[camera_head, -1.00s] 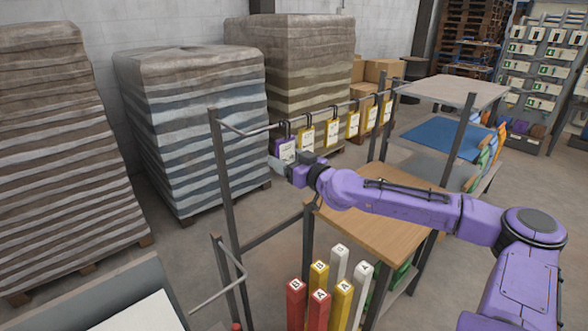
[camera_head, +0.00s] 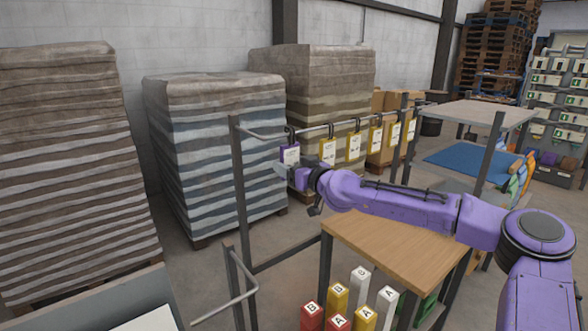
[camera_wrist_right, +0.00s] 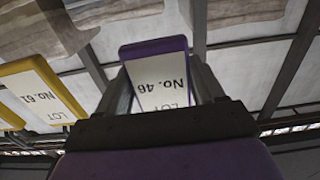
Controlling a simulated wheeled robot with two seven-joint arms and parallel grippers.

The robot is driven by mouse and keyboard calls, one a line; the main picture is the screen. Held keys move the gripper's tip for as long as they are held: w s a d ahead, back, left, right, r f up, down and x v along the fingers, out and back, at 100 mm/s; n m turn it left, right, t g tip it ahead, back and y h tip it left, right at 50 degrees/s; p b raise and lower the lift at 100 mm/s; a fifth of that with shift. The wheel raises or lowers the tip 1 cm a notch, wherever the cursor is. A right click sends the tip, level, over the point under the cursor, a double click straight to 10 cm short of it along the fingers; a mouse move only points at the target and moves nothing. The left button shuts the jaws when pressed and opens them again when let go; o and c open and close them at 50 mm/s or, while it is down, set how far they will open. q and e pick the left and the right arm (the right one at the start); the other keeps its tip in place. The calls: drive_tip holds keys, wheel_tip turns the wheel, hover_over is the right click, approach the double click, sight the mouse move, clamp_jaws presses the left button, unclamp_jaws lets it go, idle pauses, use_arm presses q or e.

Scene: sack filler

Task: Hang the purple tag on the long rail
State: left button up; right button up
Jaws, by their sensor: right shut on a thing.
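The purple tag (camera_head: 290,155) has a white label and a dark hook on top. My right gripper (camera_head: 286,170) is shut on its lower part from below. In the right wrist view the purple tag (camera_wrist_right: 160,75) sits between the two fingers, its "No. 46" and "LOT" print upside down. The long rail (camera_head: 310,129) runs from the near post to the back right. The tag's hook overlaps the rail near its left end; I cannot tell whether it is around the rail. My left gripper is not in view.
Several yellow tags hang along the rail to the right; the nearest yellow tag (camera_head: 328,151) is apart from the purple one. A dark post (camera_head: 240,190) stands left. A wooden table (camera_head: 400,250) and red, yellow and white blocks (camera_head: 338,295) are below. Wrapped pallet stacks (camera_head: 215,150) stand behind.

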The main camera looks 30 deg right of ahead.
drive_tip(key=shift+f, duration=0.3)
drive_tip(key=o, duration=1)
drive_tip(key=shift+o, duration=0.2)
drive_tip(key=shift+s, duration=0.1)
